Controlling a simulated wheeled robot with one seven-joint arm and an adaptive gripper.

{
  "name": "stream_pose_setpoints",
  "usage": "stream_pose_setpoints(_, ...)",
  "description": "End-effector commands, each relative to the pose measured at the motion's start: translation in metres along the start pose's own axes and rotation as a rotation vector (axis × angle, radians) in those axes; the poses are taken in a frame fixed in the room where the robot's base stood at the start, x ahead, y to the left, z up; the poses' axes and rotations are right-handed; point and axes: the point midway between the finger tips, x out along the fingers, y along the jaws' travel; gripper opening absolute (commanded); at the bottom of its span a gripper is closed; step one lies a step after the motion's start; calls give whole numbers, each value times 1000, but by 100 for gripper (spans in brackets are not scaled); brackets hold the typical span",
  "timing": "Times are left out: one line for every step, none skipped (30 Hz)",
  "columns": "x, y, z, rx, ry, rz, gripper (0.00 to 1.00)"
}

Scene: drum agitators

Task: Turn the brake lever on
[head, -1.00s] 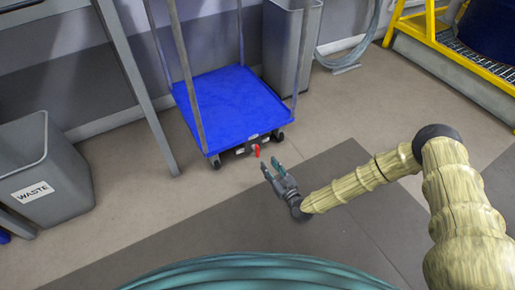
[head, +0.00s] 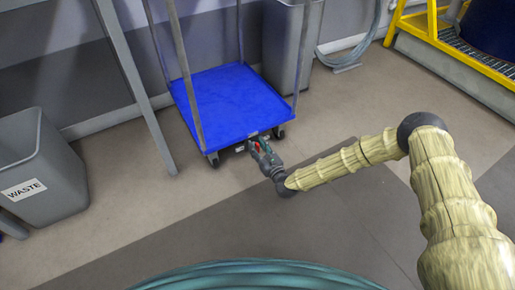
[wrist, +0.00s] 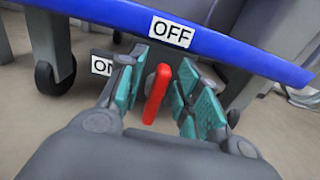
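The red brake lever (wrist: 157,93) sits under the front edge of the blue cart (head: 235,100). In the wrist view it stands near upright, tilted slightly, between the two teal pads of my gripper (wrist: 157,98). The pads are apart, with a gap on each side of the lever. An OFF label (wrist: 172,31) is on the blue edge above the lever. An ON label (wrist: 102,64) is to its left, partly hidden by the left finger. In the head view my gripper (head: 257,146) is at the cart's front edge and largely covers the lever.
The cart stands on casters, one at the left (wrist: 52,60). A grey waste bin (head: 40,170) is at the far left and another grey bin (head: 290,45) is behind the cart. A slanted grey post (head: 135,80) stands left of the cart. The floor in front is clear.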

Motion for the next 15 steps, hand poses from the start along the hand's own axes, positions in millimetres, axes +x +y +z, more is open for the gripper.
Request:
stream_pose_setpoints(1,0,0,0,0,0,34)
stream_pose_setpoints(1,0,0,0,0,0,34)
stream_pose_setpoints(1,0,0,0,0,0,34)
stream_pose_setpoints(1,0,0,0,0,0,34)
stream_pose_setpoints(1,0,0,0,0,0,34)
stream_pose_setpoints(1,0,0,0,0,0,34)
stream_pose_setpoints(1,0,0,0,0,0,34)
stream_pose_setpoints(0,0,0,0,0,0,30)
stream_pose_setpoints(0,0,0,0,0,0,23)
stream_pose_setpoints(0,0,0,0,0,0,18)
stream_pose_setpoints(0,0,0,0,0,0,12)
stream_pose_setpoints(0,0,0,0,0,0,5)
stream_pose_setpoints(0,0,0,0,0,0,0)
stream_pose_setpoints(0,0,0,0,0,0,0)
stream_pose_setpoints(0,0,0,0,0,0,0)
